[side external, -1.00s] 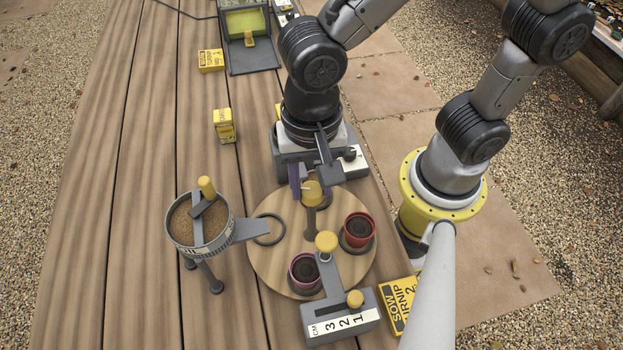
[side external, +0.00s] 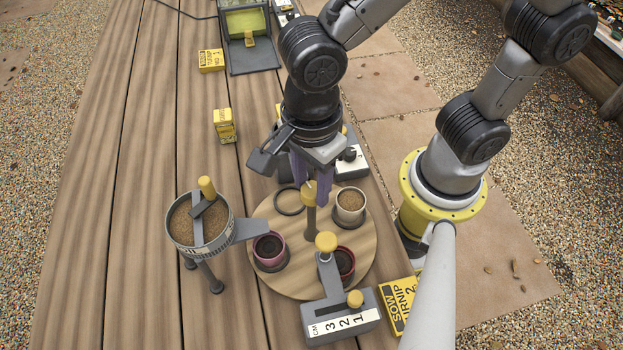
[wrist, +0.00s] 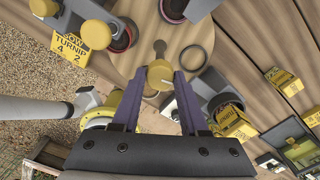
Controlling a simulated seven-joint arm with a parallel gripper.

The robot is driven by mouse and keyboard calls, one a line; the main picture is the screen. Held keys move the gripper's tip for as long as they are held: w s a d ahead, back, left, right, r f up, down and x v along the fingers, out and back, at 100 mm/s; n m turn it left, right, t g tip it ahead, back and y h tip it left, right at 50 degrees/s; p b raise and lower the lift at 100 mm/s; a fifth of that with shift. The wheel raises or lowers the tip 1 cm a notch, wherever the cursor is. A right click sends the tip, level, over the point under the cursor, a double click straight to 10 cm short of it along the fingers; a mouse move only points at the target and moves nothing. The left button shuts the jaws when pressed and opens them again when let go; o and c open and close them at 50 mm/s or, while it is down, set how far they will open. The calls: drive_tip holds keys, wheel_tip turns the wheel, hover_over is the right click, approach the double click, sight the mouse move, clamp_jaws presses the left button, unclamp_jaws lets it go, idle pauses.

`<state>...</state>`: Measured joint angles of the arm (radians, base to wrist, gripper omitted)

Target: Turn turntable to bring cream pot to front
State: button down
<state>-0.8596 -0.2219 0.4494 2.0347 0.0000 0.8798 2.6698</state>
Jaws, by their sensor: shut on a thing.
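The round wooden turntable (side external: 310,280) carries three soil-filled pots and one empty dark ring (side external: 289,201) at its back left. The cream pot (side external: 350,208) sits at the right, slightly behind the centre post. The pink pot (side external: 268,250) is at the left. The red pot (side external: 343,263) is at the near right, partly hidden by the depth-marked stand. My gripper (wrist: 159,77) points down with its purple fingers shut on the yellow knob (side external: 309,187) atop the centre post; the knob also shows between the fingertips in the wrist view. I cannot make out the cream pot in the wrist view.
A grey stand (side external: 340,318) with a yellow knob and number scale overlaps the turntable's near edge. A soil sieve (side external: 200,220) on legs stands close at its left. A yellow seed packet (side external: 400,302) lies at the near right. Planks farther left are clear.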

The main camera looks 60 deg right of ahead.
drive_tip(key=shift+r+m, duration=0.1)
drive_tip(key=shift+m, duration=1.5)
drive_tip(key=shift+c, duration=2.2)
unclamp_jaws()
wheel_tip(320, 180, up, 14)
